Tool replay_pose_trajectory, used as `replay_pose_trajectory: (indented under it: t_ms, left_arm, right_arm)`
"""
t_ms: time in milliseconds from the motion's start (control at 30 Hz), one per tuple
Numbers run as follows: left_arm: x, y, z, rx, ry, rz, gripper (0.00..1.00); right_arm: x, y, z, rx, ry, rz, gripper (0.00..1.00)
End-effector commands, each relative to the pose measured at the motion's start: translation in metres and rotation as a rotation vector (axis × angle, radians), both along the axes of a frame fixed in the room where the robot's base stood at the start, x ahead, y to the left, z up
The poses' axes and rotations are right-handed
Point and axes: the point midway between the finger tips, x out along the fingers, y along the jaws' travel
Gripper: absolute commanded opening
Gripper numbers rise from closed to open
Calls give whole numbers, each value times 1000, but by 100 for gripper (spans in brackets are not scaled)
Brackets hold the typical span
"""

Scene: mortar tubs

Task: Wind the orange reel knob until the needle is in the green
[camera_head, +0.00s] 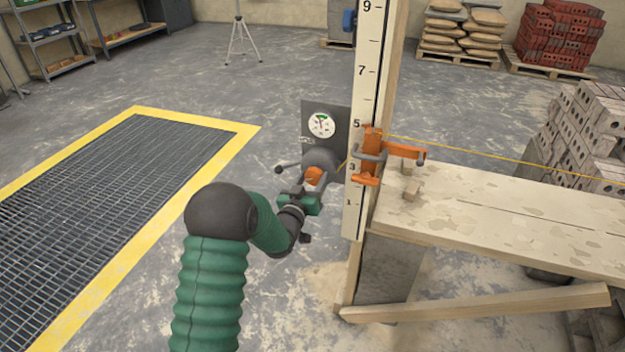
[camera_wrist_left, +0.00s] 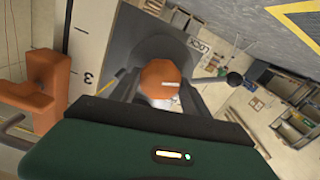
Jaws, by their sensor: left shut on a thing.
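The orange reel knob (camera_head: 314,174) sits on the front of a dark grey reel (camera_head: 319,153) beside the upright measuring staff. My left gripper (camera_head: 310,187) is shut on the knob. In the left wrist view the knob (camera_wrist_left: 162,76) shows as an orange cap with a white mark, between the two dark fingers. The round white gauge (camera_head: 321,124) is on a grey plate above the reel. It has a green part near its top; the needle is too small to read surely. My right gripper is not in view.
The tall numbered staff (camera_head: 367,75) stands just right of the reel, with an orange clamp (camera_head: 371,155) and a yellow line running right. A dark lever with a ball end (camera_head: 279,170) sticks out left of the reel. A plank bench (camera_head: 500,205) fills the right. Floor grating (camera_head: 120,190) lies left.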

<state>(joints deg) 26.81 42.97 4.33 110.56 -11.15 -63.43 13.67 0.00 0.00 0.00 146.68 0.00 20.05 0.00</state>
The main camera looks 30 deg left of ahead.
Motion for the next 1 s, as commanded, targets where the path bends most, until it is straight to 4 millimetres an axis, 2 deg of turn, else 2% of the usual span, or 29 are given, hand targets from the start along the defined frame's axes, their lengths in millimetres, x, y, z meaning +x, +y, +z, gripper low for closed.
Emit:
replay_pose_trajectory:
  t_ms: [133, 300, 400, 667, 700, 867, 1000]
  left_arm:
    - [0, 0, -2, 56, 14, 0, 13]
    - [0, -2, -3, 303, 73, -1, 13]
    - [0, -1, -2, 393, 95, 1, 13]
    - [0, -1, -1, 410, 100, 1, 13]
    - [0, -1, -1, 410, 100, 1, 55]
    - [0, -1, -1, 409, 100, 1, 76]
    - [0, -1, 0, 408, 98, 1, 76]
  right_arm:
    - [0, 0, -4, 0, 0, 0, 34]
    - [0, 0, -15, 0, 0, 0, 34]
    - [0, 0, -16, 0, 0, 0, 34]
    - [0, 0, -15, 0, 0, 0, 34]
    - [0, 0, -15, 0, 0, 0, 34]
    - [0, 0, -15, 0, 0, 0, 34]
    - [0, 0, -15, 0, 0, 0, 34]
